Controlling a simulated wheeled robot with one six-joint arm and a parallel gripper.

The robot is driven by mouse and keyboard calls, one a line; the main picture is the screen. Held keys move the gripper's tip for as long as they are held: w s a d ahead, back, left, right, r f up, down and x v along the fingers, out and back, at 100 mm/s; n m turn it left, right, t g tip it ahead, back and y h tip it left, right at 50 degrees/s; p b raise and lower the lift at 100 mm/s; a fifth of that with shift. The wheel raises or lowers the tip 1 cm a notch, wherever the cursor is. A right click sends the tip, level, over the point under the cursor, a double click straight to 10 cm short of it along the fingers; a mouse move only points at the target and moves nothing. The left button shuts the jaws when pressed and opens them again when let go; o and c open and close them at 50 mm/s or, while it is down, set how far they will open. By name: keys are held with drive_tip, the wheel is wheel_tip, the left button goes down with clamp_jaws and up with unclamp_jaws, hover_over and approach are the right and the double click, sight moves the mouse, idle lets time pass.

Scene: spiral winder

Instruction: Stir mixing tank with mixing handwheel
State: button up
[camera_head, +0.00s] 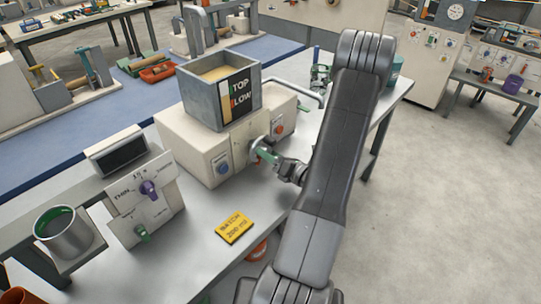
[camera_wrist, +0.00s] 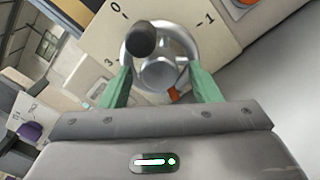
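The mixing tank (camera_head: 205,105) is an open grey box with pale yellow contents and a TOP/LOW label, standing on a cream machine housing (camera_head: 190,140). The metal mixing handwheel (camera_head: 257,147) is on the housing's front, partly hidden by my gripper (camera_head: 267,158). In the wrist view the handwheel (camera_wrist: 187,42) shows a round hub and a dark knob (camera_wrist: 141,39) at upper left, before a dial numbered 0, 1 and 3. My gripper (camera_wrist: 160,72) has its green fingers apart, one on each side of the hub. Contact with the wheel cannot be told.
A yellow note (camera_head: 234,227) lies on the grey table. A control box (camera_head: 147,205) and metal cup (camera_head: 65,234) stand left. My arm hides the table's right part.

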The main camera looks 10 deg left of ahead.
drive_tip(key=b+v, duration=0.2)
drive_tip(key=v, duration=1.1)
drive_tip(key=shift+s+d, duration=0.2)
drive_tip(key=shift+d, duration=0.15)
drive_tip(key=shift+a, duration=0.1)
idle(0.6)
drive_tip(key=p+x, duration=0.2)
drive_tip(key=x, duration=1.1)
drive_tip(key=shift+w+a, duration=0.2)
drive_tip(key=shift+a, duration=0.1)
drive_tip(key=shift+d, duration=0.1)
